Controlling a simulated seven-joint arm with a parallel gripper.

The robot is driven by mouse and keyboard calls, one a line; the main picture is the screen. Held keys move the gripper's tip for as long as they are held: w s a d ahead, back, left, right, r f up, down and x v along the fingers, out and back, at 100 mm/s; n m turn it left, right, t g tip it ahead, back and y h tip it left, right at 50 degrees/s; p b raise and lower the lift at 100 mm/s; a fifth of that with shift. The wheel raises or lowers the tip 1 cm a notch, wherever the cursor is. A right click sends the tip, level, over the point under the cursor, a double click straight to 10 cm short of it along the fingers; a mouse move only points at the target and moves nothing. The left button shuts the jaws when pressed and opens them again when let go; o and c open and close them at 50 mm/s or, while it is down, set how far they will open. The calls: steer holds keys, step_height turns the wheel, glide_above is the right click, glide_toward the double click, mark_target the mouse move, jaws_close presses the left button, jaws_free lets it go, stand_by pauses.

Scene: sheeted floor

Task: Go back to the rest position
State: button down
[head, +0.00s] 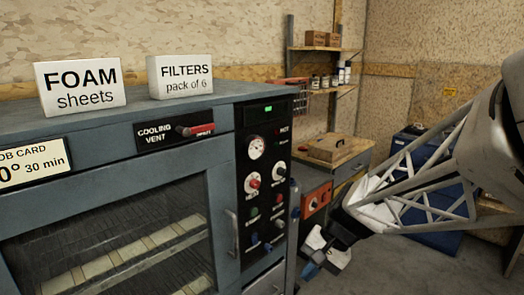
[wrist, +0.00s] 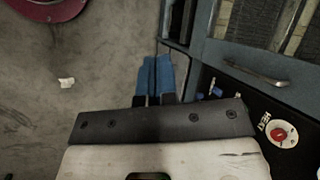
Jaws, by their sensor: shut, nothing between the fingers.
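My gripper (head: 310,271) hangs low in front of the right side of the oven's control panel, at the lower middle of the head view. In the wrist view its blue fingers (wrist: 155,76) are pressed together with nothing between them. The fingertips are over bare floor, left of the oven front in that view. The grey-blue oven (head: 226,95) fills the left of the head view with its glass door shut. Its door handle (wrist: 256,75) and a red knob (wrist: 278,134) show at the right of the wrist view.
On the oven stand a FOAM sheets box (head: 80,85) and a FILTERS box (head: 181,77). A red round object (wrist: 47,8) lies at the wrist view's top left. Floor between is mostly clear.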

steer(key=s+d+r+n+t+h, duration=0.2)
steer(key=s+d+r+h, duration=0.1)
steer(key=s, duration=0.4)
steer(key=s+d+r+n+t+h, duration=0.1)
steer(key=s+d+r+n+h, duration=0.1)
steer(key=s+d, duration=0.3)
steer(key=shift+s+r+n+t+h, duration=0.35)
steer(key=shift+s+r+h, duration=0.4)
steer(key=shift+s, duration=0.9)
steer(key=shift+f, duration=0.1)
